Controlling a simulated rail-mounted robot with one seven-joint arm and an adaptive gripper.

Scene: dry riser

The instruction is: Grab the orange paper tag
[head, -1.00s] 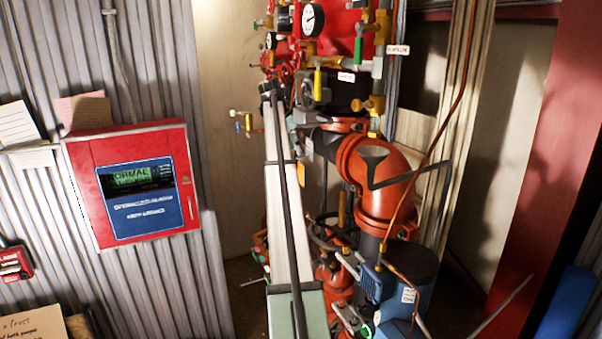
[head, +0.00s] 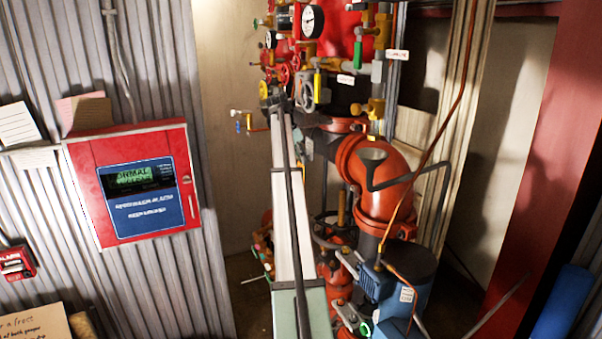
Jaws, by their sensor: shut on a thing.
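My arm reaches up the middle of the head view to the pipework. My gripper (head: 279,103) is small and dark at its far end, below the red valve wheels. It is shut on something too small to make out. A small yellow piece (head: 263,90) shows just left of the gripper; I cannot tell whether it is held or is part of the valves behind. I cannot pick out the orange paper tag with certainty; it may be hidden by the gripper or the arm.
Red valve wheels (head: 284,73), a pressure gauge (head: 312,21) and brass valves crowd around the gripper. A large orange pipe elbow (head: 382,180) and a blue pump (head: 377,285) stand right of the arm. A red alarm panel (head: 140,185) hangs on the left wall.

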